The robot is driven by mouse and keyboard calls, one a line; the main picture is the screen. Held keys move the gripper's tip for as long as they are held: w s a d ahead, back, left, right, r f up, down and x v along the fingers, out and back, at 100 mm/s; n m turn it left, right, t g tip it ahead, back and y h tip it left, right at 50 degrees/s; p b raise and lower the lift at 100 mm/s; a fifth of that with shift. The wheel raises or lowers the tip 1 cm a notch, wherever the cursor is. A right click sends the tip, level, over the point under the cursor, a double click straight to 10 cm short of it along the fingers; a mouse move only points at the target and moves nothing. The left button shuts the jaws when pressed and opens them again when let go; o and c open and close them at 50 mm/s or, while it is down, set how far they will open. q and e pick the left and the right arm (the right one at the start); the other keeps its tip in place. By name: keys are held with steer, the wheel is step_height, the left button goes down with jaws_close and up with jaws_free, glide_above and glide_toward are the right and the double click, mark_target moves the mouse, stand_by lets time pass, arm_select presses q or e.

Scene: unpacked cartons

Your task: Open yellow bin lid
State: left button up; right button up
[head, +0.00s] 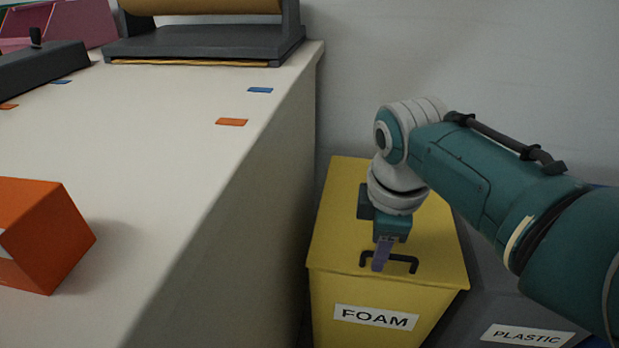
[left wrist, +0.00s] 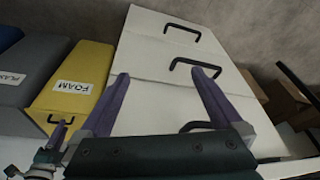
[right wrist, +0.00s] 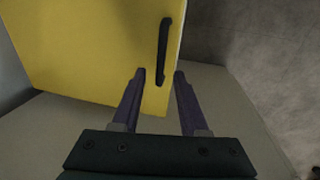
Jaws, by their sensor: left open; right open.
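The yellow bin stands between the white cabinet and a grey bin, labelled FOAM. Its yellow lid (head: 345,215) lies shut, with a black handle (head: 404,262) near the front edge. The bin also shows in the left wrist view (left wrist: 90,65). My right gripper (head: 379,268) points down at the handle. In the right wrist view its open fingers (right wrist: 160,73) straddle the line of the handle (right wrist: 164,52); I cannot tell whether they touch it. My left gripper (left wrist: 160,74) is open and empty in front of the cabinet drawers, out of the head view.
The white cabinet (head: 150,130) borders the bin on the left and has black drawer handles (left wrist: 195,68). An orange box (head: 60,235) and a dark roll stand (head: 205,42) sit on its top. A grey PLASTIC bin (head: 480,310) stands close on the right. A wall is behind.

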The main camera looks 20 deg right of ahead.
steer(key=shift+f, duration=0.1)
steer(key=shift+c, duration=0.2)
jaws_close()
stand_by(1.2)
